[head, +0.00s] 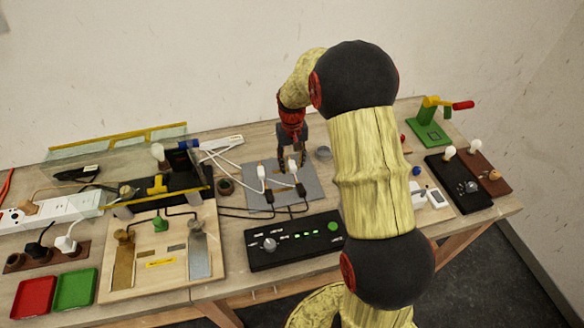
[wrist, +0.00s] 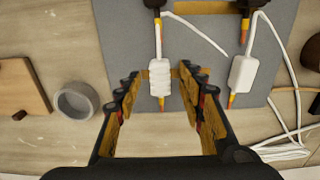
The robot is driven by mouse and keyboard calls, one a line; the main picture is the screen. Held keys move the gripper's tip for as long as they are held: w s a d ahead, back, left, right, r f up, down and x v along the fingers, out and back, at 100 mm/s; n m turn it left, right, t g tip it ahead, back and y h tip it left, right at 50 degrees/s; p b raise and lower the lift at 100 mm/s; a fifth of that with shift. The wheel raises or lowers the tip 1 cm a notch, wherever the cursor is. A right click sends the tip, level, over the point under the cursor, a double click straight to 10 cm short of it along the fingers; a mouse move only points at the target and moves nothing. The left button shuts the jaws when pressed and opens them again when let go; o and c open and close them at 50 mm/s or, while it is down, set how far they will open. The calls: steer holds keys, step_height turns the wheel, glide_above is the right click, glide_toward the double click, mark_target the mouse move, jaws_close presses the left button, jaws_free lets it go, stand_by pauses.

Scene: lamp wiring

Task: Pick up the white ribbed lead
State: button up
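The white ribbed lead (wrist: 160,78) lies on a grey mat (wrist: 115,45), with a yellow-orange tip at its lower end and a dark piece at its upper end in the wrist view. My gripper (wrist: 166,82) is open, with one finger on each side of the ribbed part; I see a gap on both sides. In the head view my gripper (head: 291,165) is over the right part of the mat (head: 312,190), partly hiding that lead (head: 292,166). A smooth white lead (wrist: 242,72) lies to the right in the wrist view, outside the fingers.
A grey ring-shaped cup (wrist: 76,101) and a wooden block (wrist: 20,80) are left of the mat in the wrist view. White cable (wrist: 285,150) lies at the right.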

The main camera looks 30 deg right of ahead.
steer(key=shift+c, duration=0.2)
jaws_close()
stand_by(0.3)
steer(key=shift+r, duration=0.15)
